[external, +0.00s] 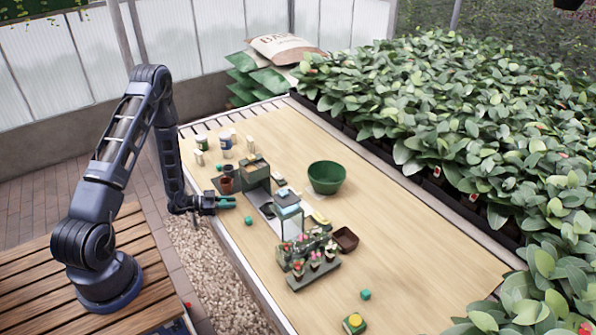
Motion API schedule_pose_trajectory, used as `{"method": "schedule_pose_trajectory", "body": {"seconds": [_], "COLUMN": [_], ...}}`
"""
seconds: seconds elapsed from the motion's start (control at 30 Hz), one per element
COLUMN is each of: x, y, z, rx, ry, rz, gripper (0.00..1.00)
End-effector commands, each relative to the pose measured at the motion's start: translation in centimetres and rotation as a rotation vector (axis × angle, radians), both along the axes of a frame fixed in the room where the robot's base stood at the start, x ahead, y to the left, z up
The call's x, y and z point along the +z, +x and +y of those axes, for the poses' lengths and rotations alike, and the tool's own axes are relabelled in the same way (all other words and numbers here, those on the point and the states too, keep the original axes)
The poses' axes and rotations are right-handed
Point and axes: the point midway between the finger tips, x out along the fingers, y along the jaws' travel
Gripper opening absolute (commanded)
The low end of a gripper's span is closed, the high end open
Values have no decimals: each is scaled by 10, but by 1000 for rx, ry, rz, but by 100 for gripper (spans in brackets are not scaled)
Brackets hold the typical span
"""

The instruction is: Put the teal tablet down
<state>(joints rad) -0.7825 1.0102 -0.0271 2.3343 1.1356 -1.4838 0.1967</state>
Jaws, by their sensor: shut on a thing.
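My gripper (222,202) is at the left edge of the long wooden table, reaching in over its near left side. It is shut, and teal shows at its fingertips, where the teal tablet (229,202) appears to be held. The tablet is small here, and the fingers hide part of it. I cannot tell whether it touches the tabletop.
A green bowl (327,178) stands right of a grey-green machine (256,172). A flower pot rack (313,268), a brown tray (345,240) and a clear-sided stand (290,220) are at mid-table. Cans (226,147) stand at the back left. The right side of the tabletop (430,260) is bare.

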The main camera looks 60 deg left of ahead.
Motion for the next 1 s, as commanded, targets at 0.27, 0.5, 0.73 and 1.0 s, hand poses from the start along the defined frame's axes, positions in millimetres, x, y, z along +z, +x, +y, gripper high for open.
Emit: {"method": "schedule_pose_trajectory", "body": {"seconds": [0.27, 0.5, 0.73, 1.0], "x": [-1, -1, 2, 8], "y": [0, 0, -23, -58], "z": [0, 0, 10, 25], "rx": [0, -1, 3, 3], "ry": [0, 0, -1, 0], "rz": [0, 0, 2, 1], "gripper": [45, 45, 45, 45]}}
